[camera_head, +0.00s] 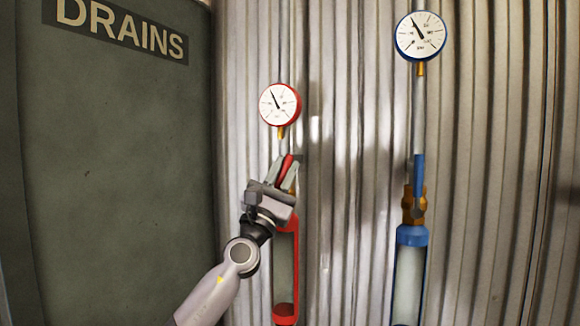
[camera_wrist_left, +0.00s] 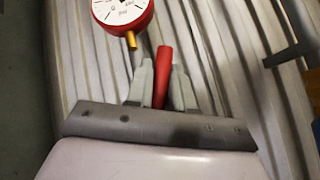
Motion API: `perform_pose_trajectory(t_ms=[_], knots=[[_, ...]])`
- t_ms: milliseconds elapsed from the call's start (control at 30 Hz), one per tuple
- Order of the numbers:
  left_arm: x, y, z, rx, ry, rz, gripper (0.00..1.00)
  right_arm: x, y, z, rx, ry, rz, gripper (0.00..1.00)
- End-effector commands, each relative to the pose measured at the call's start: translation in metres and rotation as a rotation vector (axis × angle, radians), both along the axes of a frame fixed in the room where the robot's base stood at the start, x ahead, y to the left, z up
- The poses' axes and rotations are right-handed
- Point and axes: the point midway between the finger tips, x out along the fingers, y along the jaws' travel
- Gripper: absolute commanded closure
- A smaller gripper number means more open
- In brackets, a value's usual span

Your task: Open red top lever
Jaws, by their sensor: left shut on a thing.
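The red top lever (camera_head: 286,167) stands below the red-rimmed gauge (camera_head: 280,105) in the head view. My left gripper (camera_head: 285,172) is shut on the lever, one finger on each side. In the left wrist view the red lever (camera_wrist_left: 162,78) shows as a short bar between the two grey fingers of the gripper (camera_wrist_left: 162,88), its tip sticking out beyond them. The gripper hides the lever's base and the valve. My right gripper is not in view.
A red-framed sight tube (camera_head: 286,265) runs below the gripper. On the right stand a blue lever (camera_head: 418,172), a blue-rimmed gauge (camera_head: 420,36) and a blue-framed tube (camera_head: 409,280). A corrugated wall (camera_head: 345,200) lies behind; a dark DRAINS panel (camera_head: 120,170) fills the left.

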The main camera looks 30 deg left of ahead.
Motion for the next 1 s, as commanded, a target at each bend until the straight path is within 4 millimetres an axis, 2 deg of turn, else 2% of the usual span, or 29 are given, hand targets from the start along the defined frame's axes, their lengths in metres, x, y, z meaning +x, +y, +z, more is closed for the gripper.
perform_pose_trajectory(t_ms=[33,400,1000], knots=[[-0.001,0.003,0.005,-0.044,-0.012,0.002,1.00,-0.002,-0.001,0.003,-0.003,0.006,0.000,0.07],[-0.005,0.018,0.006,-0.258,-0.064,0.002,1.00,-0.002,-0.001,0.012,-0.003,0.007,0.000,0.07],[-0.006,0.023,0.006,-0.321,-0.081,0.003,1.00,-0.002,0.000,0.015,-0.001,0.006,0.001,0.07]])
